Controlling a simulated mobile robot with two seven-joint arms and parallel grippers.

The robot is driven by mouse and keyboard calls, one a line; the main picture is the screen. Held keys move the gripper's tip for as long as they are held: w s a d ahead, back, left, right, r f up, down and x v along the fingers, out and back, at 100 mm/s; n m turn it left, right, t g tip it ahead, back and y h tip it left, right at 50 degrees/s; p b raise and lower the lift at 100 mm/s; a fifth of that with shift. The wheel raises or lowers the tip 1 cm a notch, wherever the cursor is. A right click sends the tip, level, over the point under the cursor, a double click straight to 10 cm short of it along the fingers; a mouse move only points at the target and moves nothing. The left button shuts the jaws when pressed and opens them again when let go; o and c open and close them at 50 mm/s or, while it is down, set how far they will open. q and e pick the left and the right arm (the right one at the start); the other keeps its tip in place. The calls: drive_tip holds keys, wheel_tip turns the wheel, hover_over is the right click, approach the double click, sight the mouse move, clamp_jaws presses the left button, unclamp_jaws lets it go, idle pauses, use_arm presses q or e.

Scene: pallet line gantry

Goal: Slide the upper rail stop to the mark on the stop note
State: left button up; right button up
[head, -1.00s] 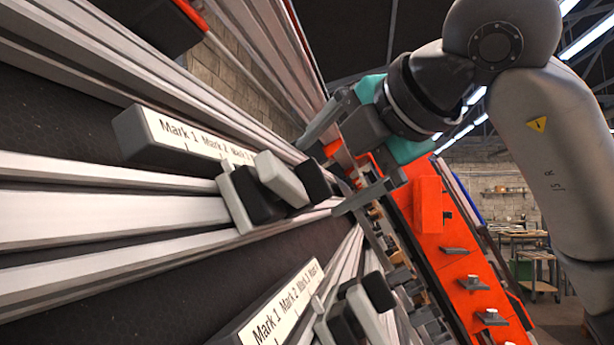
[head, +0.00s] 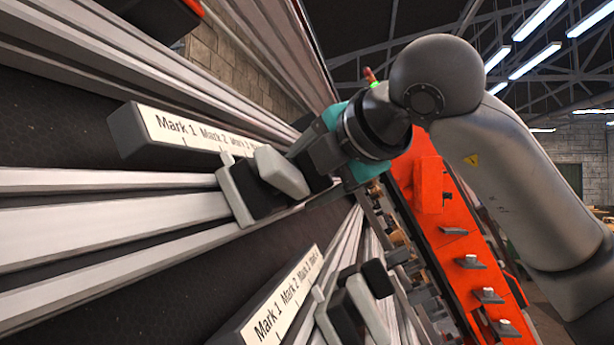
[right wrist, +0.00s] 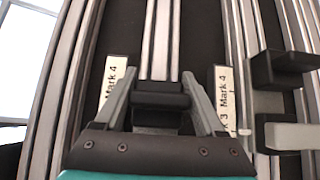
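The upper rail stop (head: 279,172), a pale plate with black blocks, sits on the upper rail below a label strip (head: 190,132) reading Mark 1, Mark 2 and on. Its small pointer is near the Mark 2–Mark 3 part; the exact mark is unclear. My right gripper (head: 318,178) is at the stop's right end, partly hiding it. In the right wrist view, the open fingers of my right gripper (right wrist: 158,85) stand on either side of a black block of the stop (right wrist: 158,106). Firm contact is not visible. My left gripper and the stop note are not in view.
A lower rail stop (head: 357,305) sits beside its own label strip (head: 285,300); it also shows at the right in the right wrist view (right wrist: 285,135). An orange panel with grey pegs (head: 455,240) stands behind my right arm. Long metal rails run across the left.

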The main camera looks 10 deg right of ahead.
clamp_jaws()
idle(0.3)
